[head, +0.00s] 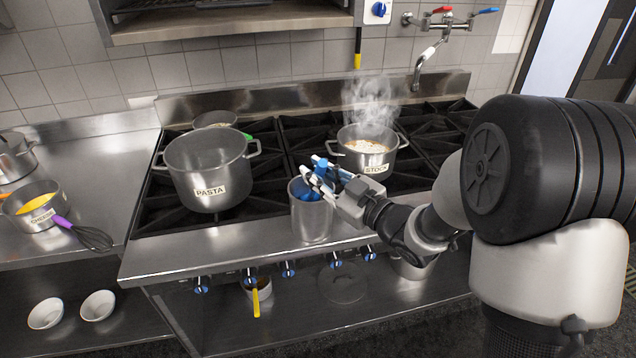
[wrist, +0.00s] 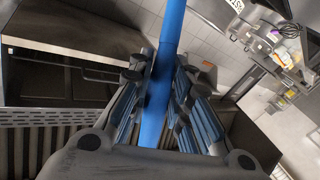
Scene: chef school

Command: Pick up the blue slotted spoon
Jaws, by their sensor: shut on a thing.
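The blue slotted spoon (head: 322,163) stands upright in a plain metal canister (head: 312,222) at the front edge of the stove, its lower part hidden by the canister. My gripper (head: 316,178) reaches in from the right, just over the canister's rim. Its fingers are shut on the spoon's handle. In the wrist view the blue handle (wrist: 170,40) runs between the two fingers of my gripper (wrist: 160,80). The slotted head cannot be made out.
A pot labelled PASTA (head: 208,172) stands left of the canister. A steaming pot labelled STOCK (head: 368,160) stands close behind my gripper. Burner grates at the right are clear.

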